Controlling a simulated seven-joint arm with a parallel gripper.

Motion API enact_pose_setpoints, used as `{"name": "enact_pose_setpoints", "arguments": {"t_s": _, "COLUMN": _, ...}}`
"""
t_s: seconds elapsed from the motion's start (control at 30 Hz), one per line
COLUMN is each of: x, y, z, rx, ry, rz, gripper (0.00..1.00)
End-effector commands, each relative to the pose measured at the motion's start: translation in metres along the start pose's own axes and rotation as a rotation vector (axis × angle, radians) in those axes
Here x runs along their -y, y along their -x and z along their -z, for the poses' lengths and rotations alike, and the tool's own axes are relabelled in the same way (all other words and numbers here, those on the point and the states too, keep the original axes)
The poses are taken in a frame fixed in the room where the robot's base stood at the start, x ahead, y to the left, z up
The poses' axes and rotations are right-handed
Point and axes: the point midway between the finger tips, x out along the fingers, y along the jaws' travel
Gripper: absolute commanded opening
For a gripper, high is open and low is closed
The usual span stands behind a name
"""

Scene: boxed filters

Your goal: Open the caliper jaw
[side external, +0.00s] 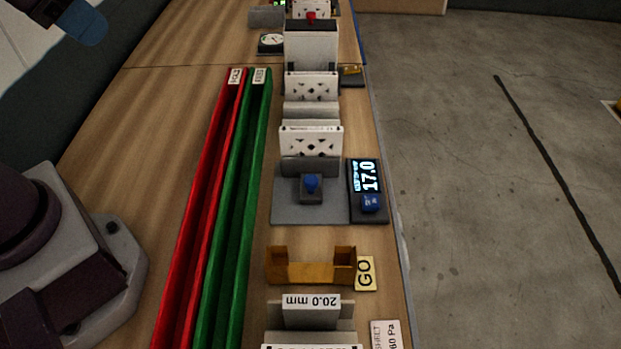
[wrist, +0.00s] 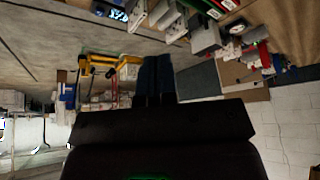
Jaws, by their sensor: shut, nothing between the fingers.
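The caliper station stands on the bench in the side external view, as a grey plate (side external: 283,207) with a grey block carrying a blue knob (side external: 311,184). Its display (side external: 366,178) reads 17.0 and has a blue button (side external: 371,202) below it. A white panel with dark cut-outs (side external: 310,142) stands just behind the plate. My gripper (wrist: 155,75) shows in the wrist view with its two dark fingers together and nothing between them. It is apart from the caliper. A lit display (wrist: 118,14) shows at the wrist view's top edge.
A red channel (side external: 201,205) and a green channel (side external: 236,205) run along the bench left of the caliper. A brown GO gauge (side external: 308,272) and a block marked 20.0 mm (side external: 311,311) stand in front. More boxed parts stand behind. The bench's right edge is close.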

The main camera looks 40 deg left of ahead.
Motion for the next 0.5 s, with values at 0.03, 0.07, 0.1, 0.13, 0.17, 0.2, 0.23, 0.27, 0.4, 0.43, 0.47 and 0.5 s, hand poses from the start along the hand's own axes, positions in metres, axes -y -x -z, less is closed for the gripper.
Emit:
{"name": "enact_pose_setpoints", "arguments": {"t_s": 0.03, "x": 0.0, "y": 0.0, "z": 0.0, "rx": 0.0, "ry": 0.0, "rz": 0.0, "gripper": 0.0}}
{"name": "enact_pose_setpoints", "arguments": {"t_s": 0.07, "x": 0.0, "y": 0.0, "z": 0.0, "rx": 0.0, "ry": 0.0, "rz": 0.0, "gripper": 0.0}}
{"name": "enact_pose_setpoints", "arguments": {"t_s": 0.1, "x": 0.0, "y": 0.0, "z": 0.0, "rx": 0.0, "ry": 0.0, "rz": 0.0, "gripper": 0.0}}
{"name": "enact_pose_setpoints", "arguments": {"t_s": 0.13, "x": 0.0, "y": 0.0, "z": 0.0, "rx": 0.0, "ry": 0.0, "rz": 0.0, "gripper": 0.0}}
{"name": "enact_pose_setpoints", "arguments": {"t_s": 0.17, "x": 0.0, "y": 0.0, "z": 0.0, "rx": 0.0, "ry": 0.0, "rz": 0.0, "gripper": 0.0}}
{"name": "enact_pose_setpoints", "arguments": {"t_s": 0.2, "x": 0.0, "y": 0.0, "z": 0.0, "rx": 0.0, "ry": 0.0, "rz": 0.0, "gripper": 0.0}}
{"name": "enact_pose_setpoints", "arguments": {"t_s": 0.23, "x": 0.0, "y": 0.0, "z": 0.0, "rx": 0.0, "ry": 0.0, "rz": 0.0, "gripper": 0.0}}
{"name": "enact_pose_setpoints", "arguments": {"t_s": 0.27, "x": 0.0, "y": 0.0, "z": 0.0, "rx": 0.0, "ry": 0.0, "rz": 0.0, "gripper": 0.0}}
{"name": "enact_pose_setpoints", "arguments": {"t_s": 0.4, "x": 0.0, "y": 0.0, "z": 0.0, "rx": 0.0, "ry": 0.0, "rz": 0.0, "gripper": 0.0}}
{"name": "enact_pose_setpoints", "arguments": {"t_s": 0.43, "x": 0.0, "y": 0.0, "z": 0.0, "rx": 0.0, "ry": 0.0, "rz": 0.0, "gripper": 0.07}}
{"name": "enact_pose_setpoints", "arguments": {"t_s": 0.47, "x": -0.0004, "y": -0.0001, "z": 0.0, "rx": 0.001, "ry": -0.002, "rz": -0.001, "gripper": 0.14}}
{"name": "enact_pose_setpoints", "arguments": {"t_s": 0.5, "x": -0.0008, "y": -0.002, "z": -0.0004, "rx": 0.01, "ry": -0.004, "rz": -0.002, "gripper": 0.23}}
